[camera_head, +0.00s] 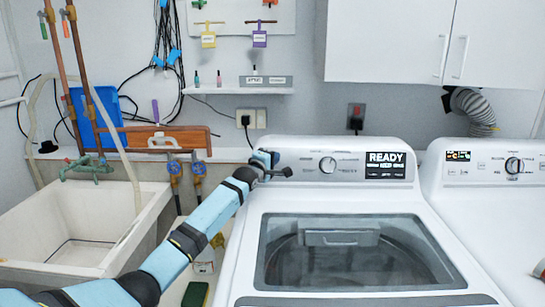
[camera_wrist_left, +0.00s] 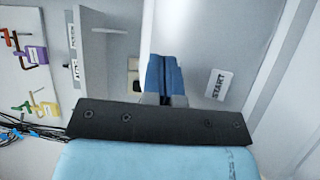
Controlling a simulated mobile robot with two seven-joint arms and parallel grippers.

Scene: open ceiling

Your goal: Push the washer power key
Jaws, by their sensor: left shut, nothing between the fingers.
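The washer (camera_head: 232,262) is white, with a dark glass lid and a control panel (camera_head: 345,160) along its back. I cannot tell whether the fingertips touch the panel. My right gripper is not in view.
A second white machine (camera_head: 490,220) stands close on the right. A sink (camera_head: 130,205) with pipes is at left. A small shelf (camera_head: 238,91) hangs on the wall behind the washer, and a white cabinet (camera_head: 390,45) hangs above. The washer's lid (camera_head: 350,255) is clear.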

